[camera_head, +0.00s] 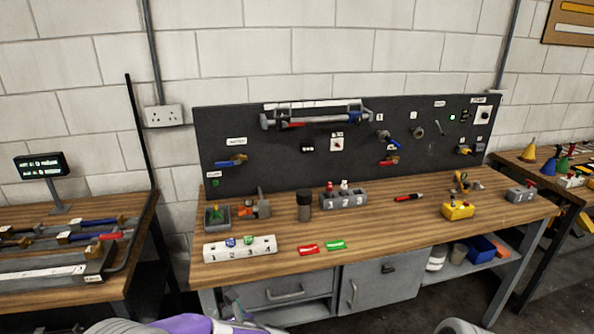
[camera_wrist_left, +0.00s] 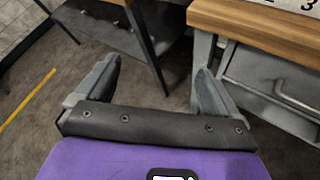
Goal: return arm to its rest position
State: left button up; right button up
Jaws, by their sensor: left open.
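My left gripper (camera_wrist_left: 158,72) is open and empty in the left wrist view, its two dark grey fingers apart above the floor, beside the workbench front. In the head view the purple shell of my left arm (camera_head: 182,325) shows at the bottom edge, with the gripper (camera_head: 237,304) low in front of the bench drawer, below the bench top. My right gripper is not in view; only a pale rounded part of mine shows at the bottom right.
The wooden workbench (camera_head: 380,232) carries a numbered white block (camera_head: 240,250), red and green pieces, a grey numbered block (camera_head: 343,200) and a yellow block (camera_head: 458,210). A dark tool panel (camera_head: 260,180) stands behind. The bench's drawer (camera_head: 285,291) is close to my left gripper. Side benches flank it.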

pick_arm(q)
jog(key=s+d+f+m+h, duration=0.15)
jog(key=f+m+h, duration=0.25)
jog(key=f+m, duration=0.6)
jog(key=s+d+f+m+h, duration=0.15)
jog(key=f+m+h, duration=0.25)
jog(key=f+m, duration=0.6)
jog(key=s+d+f+m+g+h, duration=0.3)
jog(key=s+d+f+m, duration=0.1)
jog(key=s+m, duration=0.5)
jog(key=s+d+f+m+g+h, duration=0.3)
jog(key=s+f+m, duration=0.3)
jog(key=s+m, duration=0.4)
jog(key=shift+s+d+m+g+h, duration=0.3)
jog(key=shift+s+d+g+h, duration=0.15)
jog(key=shift+s, duration=0.2)
